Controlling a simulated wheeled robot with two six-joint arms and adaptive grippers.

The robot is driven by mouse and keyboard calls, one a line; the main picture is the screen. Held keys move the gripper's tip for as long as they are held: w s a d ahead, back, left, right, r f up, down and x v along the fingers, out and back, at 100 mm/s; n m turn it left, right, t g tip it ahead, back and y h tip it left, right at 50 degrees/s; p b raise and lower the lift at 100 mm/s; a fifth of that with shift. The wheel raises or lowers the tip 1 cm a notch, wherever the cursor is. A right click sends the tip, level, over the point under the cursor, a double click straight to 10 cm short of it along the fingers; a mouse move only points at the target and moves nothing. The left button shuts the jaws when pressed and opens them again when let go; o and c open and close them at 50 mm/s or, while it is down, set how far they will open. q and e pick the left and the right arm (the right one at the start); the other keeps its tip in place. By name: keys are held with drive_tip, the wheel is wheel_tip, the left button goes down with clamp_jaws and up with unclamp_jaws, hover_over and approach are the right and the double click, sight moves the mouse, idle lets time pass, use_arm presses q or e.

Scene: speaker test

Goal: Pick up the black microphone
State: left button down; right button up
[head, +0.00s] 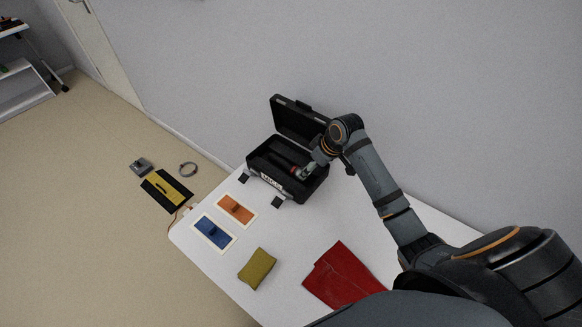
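An open black case (257,163) stands on the white table with its lid (298,117) raised toward the wall. A dark elongated thing (279,159), which looks like the black microphone, lies inside the case. It is hard to make out against the dark interior, and a small red part shows near its right end. My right gripper (303,172) reaches into the right part of the case, at or very near that end. Its fingers are too small and partly hidden, so I cannot tell whether they touch or grip it. My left gripper is out of view.
The white table (215,262) also holds an orange card (236,209), a blue card (212,232), a folded olive cloth (257,267) and a red cloth (340,278). A yellow and black item (165,190) lies on the floor left of the table. A wall stands behind the case.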

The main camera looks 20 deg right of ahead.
sight(299, 171)
drive_tip(key=x, duration=0.5)
drive_tip(key=shift+w+d+f, duration=0.25)
drive_tip(key=shift+w, duration=0.05)
drive_tip(key=shift+w+f, duration=0.15)
drive_tip(key=shift+f, duration=0.15)
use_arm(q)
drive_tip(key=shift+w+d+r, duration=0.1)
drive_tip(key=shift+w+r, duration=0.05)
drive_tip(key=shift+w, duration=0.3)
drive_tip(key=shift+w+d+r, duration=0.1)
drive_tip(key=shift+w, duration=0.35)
use_arm(e)
drive_tip(key=shift+r, duration=0.1)
drive_tip(key=c, duration=1.4)
